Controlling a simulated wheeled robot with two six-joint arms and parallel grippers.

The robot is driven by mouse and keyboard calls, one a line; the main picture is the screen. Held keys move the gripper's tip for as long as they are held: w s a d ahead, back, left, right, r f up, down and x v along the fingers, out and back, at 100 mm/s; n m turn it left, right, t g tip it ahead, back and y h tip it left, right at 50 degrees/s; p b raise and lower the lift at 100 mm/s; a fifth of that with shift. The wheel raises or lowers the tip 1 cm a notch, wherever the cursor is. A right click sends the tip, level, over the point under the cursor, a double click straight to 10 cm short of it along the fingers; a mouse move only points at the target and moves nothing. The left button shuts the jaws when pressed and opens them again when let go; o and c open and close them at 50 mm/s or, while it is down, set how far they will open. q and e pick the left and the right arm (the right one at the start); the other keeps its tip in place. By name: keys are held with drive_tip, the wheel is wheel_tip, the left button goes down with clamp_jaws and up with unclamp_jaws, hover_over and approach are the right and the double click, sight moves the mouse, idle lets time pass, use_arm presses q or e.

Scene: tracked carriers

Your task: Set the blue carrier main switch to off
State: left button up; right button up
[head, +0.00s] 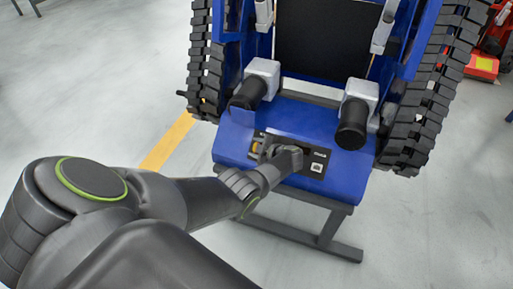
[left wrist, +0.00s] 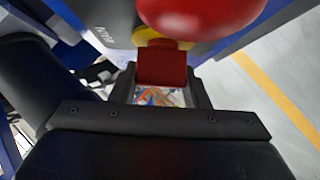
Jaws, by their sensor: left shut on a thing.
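The blue carrier (head: 232,140) stands upright in the head view, with a dark control panel (head: 318,163) on its sloping lower front. My left gripper (head: 287,156) is at the left part of this panel and hides the main switch there. In the left wrist view, my left gripper (left wrist: 162,88) is shut on the red main switch handle (left wrist: 162,66), with a finger on each side. Part of the yellow plate (left wrist: 150,38) shows behind the handle, beside a partly legible MAIN label (left wrist: 102,33). The switch's setting cannot be read. My right gripper is not in view.
A large rounded red knob (left wrist: 200,12) is very close to the handle in the left wrist view. Black tracks (head: 203,65) flank the carrier, and two dark cylinders (head: 352,125) project above the panel. The grey floor (head: 100,110) at left is mostly clear.

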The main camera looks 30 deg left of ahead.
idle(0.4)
use_arm(q)
drive_tip(key=o, duration=1)
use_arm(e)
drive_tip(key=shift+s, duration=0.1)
use_arm(q)
drive_tip(key=shift+d+r+p, duration=0.25)
drive_tip(key=shift+d+p, duration=0.05)
drive_tip(key=shift+d, duration=0.05)
drive_tip(key=p+v, duration=0.3)
drive_tip(key=v, duration=1.3)
drive_tip(key=shift+d+r+p, duration=0.15)
drive_tip(key=shift+d+p, duration=0.1)
drive_tip(key=shift+p, duration=0.05)
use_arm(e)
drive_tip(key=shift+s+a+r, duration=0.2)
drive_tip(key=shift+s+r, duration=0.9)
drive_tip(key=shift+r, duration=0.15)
use_arm(q)
drive_tip(key=shift+a, duration=0.1)
